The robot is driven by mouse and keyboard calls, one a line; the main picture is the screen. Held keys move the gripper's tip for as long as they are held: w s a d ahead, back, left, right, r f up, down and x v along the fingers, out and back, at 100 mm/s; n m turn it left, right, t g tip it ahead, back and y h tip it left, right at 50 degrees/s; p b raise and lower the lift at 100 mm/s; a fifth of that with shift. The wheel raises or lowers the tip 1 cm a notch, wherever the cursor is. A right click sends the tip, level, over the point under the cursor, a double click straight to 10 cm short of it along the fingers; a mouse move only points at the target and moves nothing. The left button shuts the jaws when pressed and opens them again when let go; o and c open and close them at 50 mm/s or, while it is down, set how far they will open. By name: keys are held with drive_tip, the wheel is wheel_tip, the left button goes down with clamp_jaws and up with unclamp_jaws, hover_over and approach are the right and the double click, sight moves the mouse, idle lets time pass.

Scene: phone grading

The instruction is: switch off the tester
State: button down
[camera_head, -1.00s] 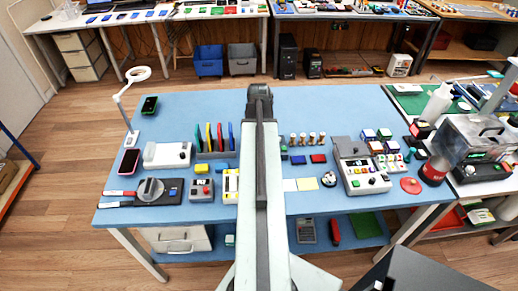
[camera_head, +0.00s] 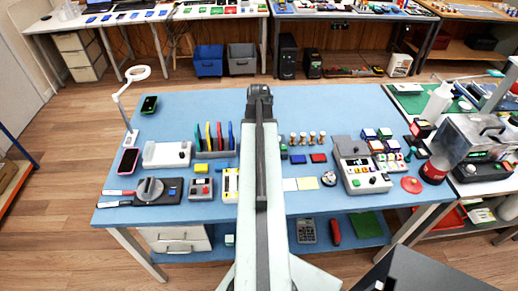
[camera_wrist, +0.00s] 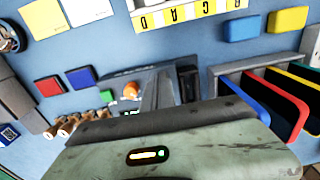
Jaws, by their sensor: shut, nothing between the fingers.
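I cannot tell for sure which unit is the tester. One candidate is the grey box with a red and a green button (camera_head: 200,188), at the front left of the blue table. Another is the pale console with several coloured buttons (camera_head: 370,184), at the right of the table. Neither shows clearly in the wrist view. My gripper (camera_wrist: 165,88) is shut and empty over the blue surface in the wrist view. In the head view my arm runs forward over the middle of the table and hides what lies under it.
A rack of coloured panels (camera_head: 217,154) stands just left of my arm; it also shows in the wrist view (camera_wrist: 250,75). Several brass-coloured pegs (camera_head: 303,139) stand right of my arm. A dial unit (camera_head: 170,191) is at the front left.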

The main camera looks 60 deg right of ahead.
drive_tip(key=shift+f+b, duration=0.6)
drive_tip(key=shift+f, duration=0.05)
wheel_tip(320, 180, up, 7)
drive_tip(key=p, duration=0.7)
idle(0.6)
